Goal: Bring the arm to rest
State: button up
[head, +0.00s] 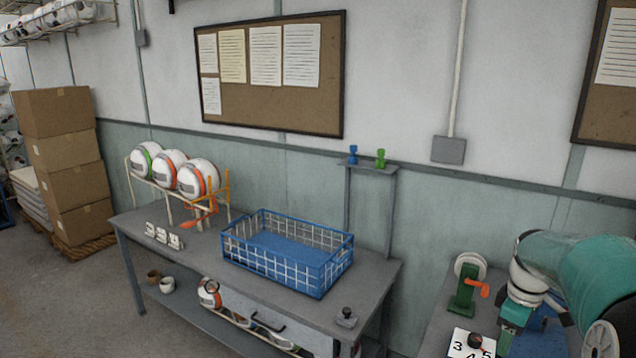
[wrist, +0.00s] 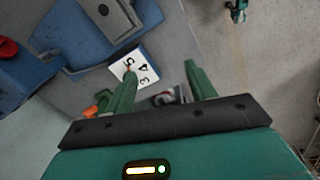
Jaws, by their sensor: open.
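My gripper (wrist: 160,68) shows in the wrist view with its two green fingers spread apart and nothing between them. It hangs over a grey bench top, near a white card (wrist: 143,67) with the numbers 3, 4 and 5. In the head view my teal arm is at the right edge, bent over the right bench (head: 437,325). My fingers cannot be made out clearly there. The same card (head: 470,343) lies at the lower right, with a dark knob on it.
A green device with an orange handle (head: 484,290) stands close beside my arm. Blue machine parts (wrist: 92,25) are near the fingers. Open floor (wrist: 270,60) shows at right.

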jog(key=s+a+r+m+t, duration=0.2)
jog(key=s+a, duration=0.6)
jog(key=a, duration=0.5)
jog(key=s+a+r+m+t, duration=0.3)
jog(key=s+a, duration=0.5)
jog(key=a, duration=0.5)
jog(key=r+m, duration=0.1)
jog(key=m, duration=0.1)
jog(key=shift+s+a+r+m, duration=0.25)
jog(key=shift+a+r+m, duration=0.05)
jog(key=shift+a, duration=0.1)
